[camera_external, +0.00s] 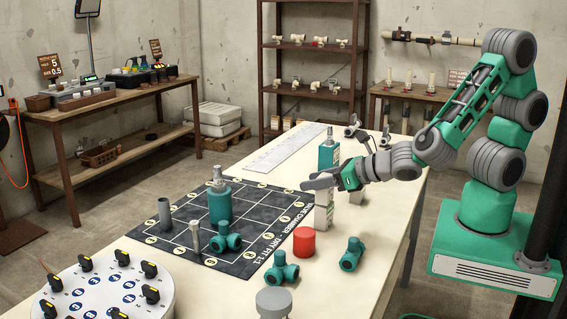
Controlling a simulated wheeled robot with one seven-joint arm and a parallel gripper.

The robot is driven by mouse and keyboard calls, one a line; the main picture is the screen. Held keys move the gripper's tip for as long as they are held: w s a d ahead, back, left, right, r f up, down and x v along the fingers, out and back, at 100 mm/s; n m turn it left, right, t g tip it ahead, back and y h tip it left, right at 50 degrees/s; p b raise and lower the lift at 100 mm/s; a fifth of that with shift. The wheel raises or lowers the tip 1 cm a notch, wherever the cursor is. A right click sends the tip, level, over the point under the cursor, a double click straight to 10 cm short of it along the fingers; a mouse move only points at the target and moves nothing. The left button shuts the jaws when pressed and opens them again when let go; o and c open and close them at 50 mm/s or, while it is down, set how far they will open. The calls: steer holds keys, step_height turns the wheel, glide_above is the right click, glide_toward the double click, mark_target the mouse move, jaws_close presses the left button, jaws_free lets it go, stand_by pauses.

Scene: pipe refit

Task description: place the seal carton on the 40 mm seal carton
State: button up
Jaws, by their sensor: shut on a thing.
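My gripper (322,183) reaches left over the right part of the table, its fingers level. It is shut on a tall white carton (323,216) with a green patch, whose upper part the fingers hide. I cannot tell whether this is one carton or one upon another, nor whether its base touches the table. Another pale carton (356,195) shows partly behind my wrist, to the right. Labels are too small to read, so I cannot tell which is the 40 mm seal carton.
A dark gridded mat (178,212) carries a teal bottle (219,203), grey cylinders and a teal fitting. Another teal bottle (329,152) stands just behind my gripper. A red cylinder (304,242) and teal fittings (281,269) (351,254) lie in front.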

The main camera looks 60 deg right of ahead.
steer(key=shift+f, duration=0.15)
steer(key=shift+f, duration=0.15)
steer(key=o, duration=1.4)
steer(key=shift+c, duration=0.2)
steer(key=p+v, duration=0.2)
steer(key=v, duration=1)
steer(key=d+f+m+g+h, duration=0.1)
steer(key=d+f+m+g, duration=0.3)
steer(key=m, duration=0.6)
steer(key=d+f+m+g+h, duration=0.1)
steer(key=d+m+g, duration=0.2)
steer(key=d+m, duration=0.5)
steer(key=s+d+r+m+g+y, duration=0.1)
steer(key=s+m, duration=0.1)
steer(key=m, duration=0.7)
steer(key=s+d+r+m+g+y, duration=0.1)
steer(key=s+r+m+g, duration=0.1)
steer(key=m, duration=0.7)
steer(key=shift+d+r, duration=0.3)
steer(key=shift+d, duration=0.05)
